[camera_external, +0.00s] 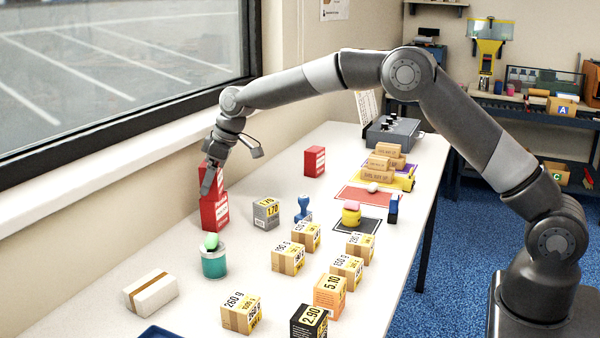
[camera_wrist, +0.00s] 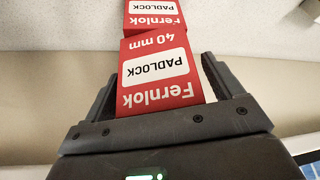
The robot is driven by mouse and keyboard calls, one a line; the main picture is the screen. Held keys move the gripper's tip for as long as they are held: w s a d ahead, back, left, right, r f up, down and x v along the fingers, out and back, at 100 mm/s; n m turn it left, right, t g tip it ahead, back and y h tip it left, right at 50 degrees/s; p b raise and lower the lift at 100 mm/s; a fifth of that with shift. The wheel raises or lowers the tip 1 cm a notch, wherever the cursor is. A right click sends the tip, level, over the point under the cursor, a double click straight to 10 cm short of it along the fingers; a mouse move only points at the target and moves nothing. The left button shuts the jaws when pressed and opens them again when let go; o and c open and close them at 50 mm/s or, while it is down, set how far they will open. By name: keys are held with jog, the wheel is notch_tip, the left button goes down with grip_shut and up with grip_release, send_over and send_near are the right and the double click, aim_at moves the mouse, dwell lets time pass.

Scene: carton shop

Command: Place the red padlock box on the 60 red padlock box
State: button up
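A red padlock box (camera_external: 217,181) sits upright on top of another red padlock box (camera_external: 214,212) at the table's window side. My gripper (camera_external: 231,164) is at the upper box, its fingers spread apart. One finger partly hides the upper box in the external view.
A third red box (camera_external: 314,161) stands apart farther back. A grey box (camera_external: 266,213), a teal tin (camera_external: 214,262) and a white carton (camera_external: 150,292) are near the stack. Several brown cartons (camera_external: 288,258) fill the table's middle. The window wall is close on the left.

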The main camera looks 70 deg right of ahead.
jog(key=shift+r, duration=0.15)
jog(key=v, duration=1.2)
jog(key=s+a+r+m, duration=0.1)
jog(key=s+r, duration=0.7)
jog(key=s, duration=0.4)
jog(key=s+r+m+t+h, duration=0.1)
jog(key=s+m+h, duration=0.1)
jog(key=s, duration=2.4)
jog(key=s+f+m, duration=0.1)
jog(key=s+f, duration=0.5)
jog(key=s, duration=0.6)
jog(key=shift+s+f+m, duration=0.3)
jog(key=shift+s+f, duration=0.05)
